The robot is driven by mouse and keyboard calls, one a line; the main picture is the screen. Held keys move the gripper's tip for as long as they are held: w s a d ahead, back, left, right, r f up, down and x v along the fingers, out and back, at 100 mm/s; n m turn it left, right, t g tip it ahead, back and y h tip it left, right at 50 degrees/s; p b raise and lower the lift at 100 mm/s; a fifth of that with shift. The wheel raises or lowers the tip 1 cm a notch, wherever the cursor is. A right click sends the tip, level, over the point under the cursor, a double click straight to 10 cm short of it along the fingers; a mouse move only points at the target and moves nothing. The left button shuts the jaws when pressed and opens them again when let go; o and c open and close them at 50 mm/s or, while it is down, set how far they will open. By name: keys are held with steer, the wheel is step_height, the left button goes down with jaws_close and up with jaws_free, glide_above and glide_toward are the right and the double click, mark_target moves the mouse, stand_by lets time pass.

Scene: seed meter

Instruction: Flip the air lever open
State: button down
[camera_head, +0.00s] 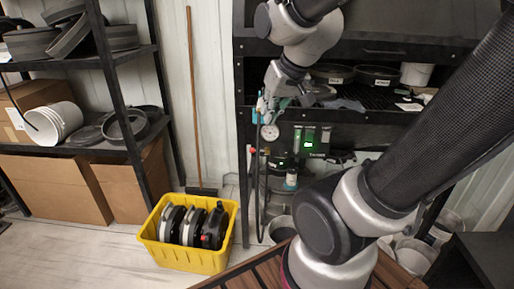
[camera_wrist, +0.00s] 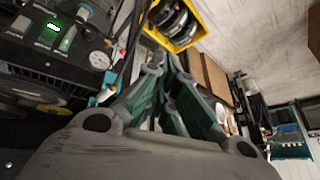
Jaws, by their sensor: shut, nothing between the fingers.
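My gripper (camera_wrist: 165,62) is shut and empty, its green-sided fingers meeting near the upper middle of the wrist view. In the head view my gripper (camera_head: 272,98) is at the left end of the shelf, just above a round pressure gauge (camera_head: 270,132). The gauge also shows in the wrist view (camera_wrist: 99,59), left of the fingers. A small blue part (camera_wrist: 106,92), which looks like the air lever, sits below the gauge there, left of the fingers and apparently apart from them. Its exact position is too small to tell. In the head view the gripper partly hides this area.
A green-lit seed meter panel (camera_head: 308,138) hangs right of the gauge. The black shelf (camera_head: 350,117) holds dark pans and a white bucket (camera_head: 416,74). A yellow crate (camera_head: 190,259) with black discs stands on the floor. A broom handle (camera_head: 193,90) leans on the wall.

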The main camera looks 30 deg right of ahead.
steer(key=w+f+m+t, duration=0.15)
steer(key=w+f, duration=0.25)
steer(key=w, duration=0.4)
steer(key=w+f+m+t, duration=0.1)
steer(key=w+f+m, duration=0.2)
steer(key=w, duration=0.4)
steer(key=m+t+h, duration=0.6)
steer(key=m+h, duration=0.1)
steer(key=h, duration=0.2)
glide_toward(260, 150)
step_height(260, 150, up, 4)
steer(key=a, duration=0.2)
steer(key=shift+s+f, duration=0.4)
steer(key=shift+s, duration=0.35)
steer(key=x, duration=1)
